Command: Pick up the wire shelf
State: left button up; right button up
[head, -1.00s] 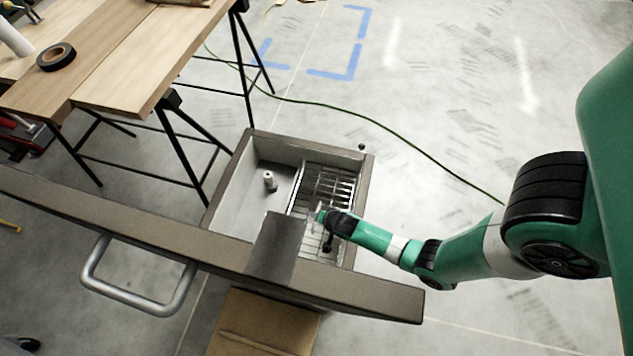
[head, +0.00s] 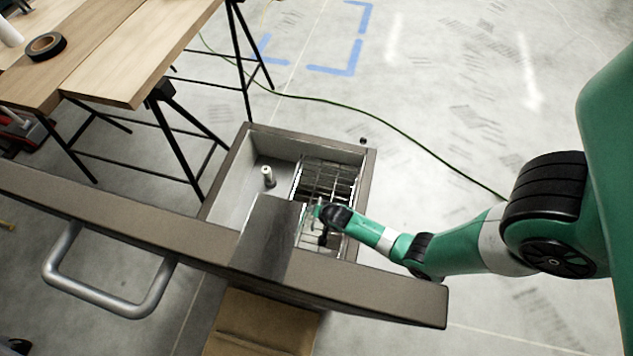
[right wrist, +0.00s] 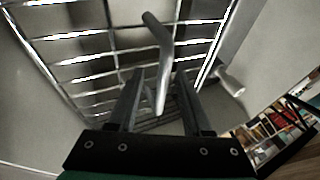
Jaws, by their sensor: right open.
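The wire shelf (head: 339,183) is a metal grid inside the right part of a grey open-topped box; the right wrist view shows its bars (right wrist: 85,47) close up. My right gripper (head: 314,213) reaches in from the right over the shelf's near part. In the right wrist view my right gripper (right wrist: 160,92) is open, with a bent grey metal rod (right wrist: 161,55) showing between its fingers. I cannot tell whether the rod belongs to the shelf or whether the fingers touch it. My left gripper is not in view.
The grey box (head: 238,184) has a small upright cylinder (head: 268,176) inside and a dark panel (head: 265,235) at its near side. A long panel with a metal handle (head: 125,303) crosses in front. A trestle table (head: 120,60) stands at upper left.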

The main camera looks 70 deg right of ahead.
grip_shut()
dwell(0.3)
dwell(1.2)
